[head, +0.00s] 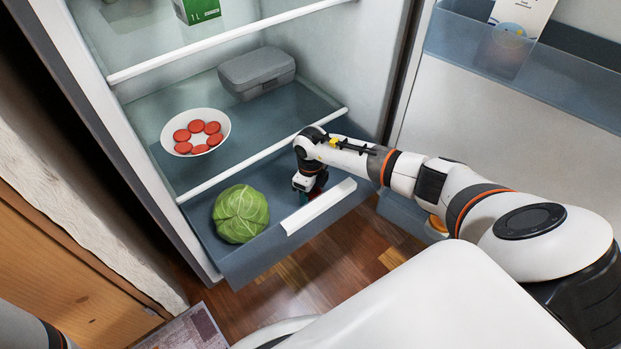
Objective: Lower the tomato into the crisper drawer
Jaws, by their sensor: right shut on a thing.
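The crisper drawer (245,263) is pulled out at the bottom of the open fridge, with a white handle strip (319,206) along its front. A green cabbage (241,214) sits in its left part. My right gripper (307,196) points down over the right part of the drawer, behind the handle strip and to the right of the cabbage. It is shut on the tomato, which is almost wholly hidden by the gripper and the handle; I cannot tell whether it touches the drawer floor. My left gripper is out of view.
On the shelf above the drawer stand a white bowl (168,140) with several red slices and a grey lidded box (257,73). A green carton (197,10) is on the upper shelf. The shelf's white front edge (262,156) runs close to my right wrist. The fridge door (500,130) stands open at right.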

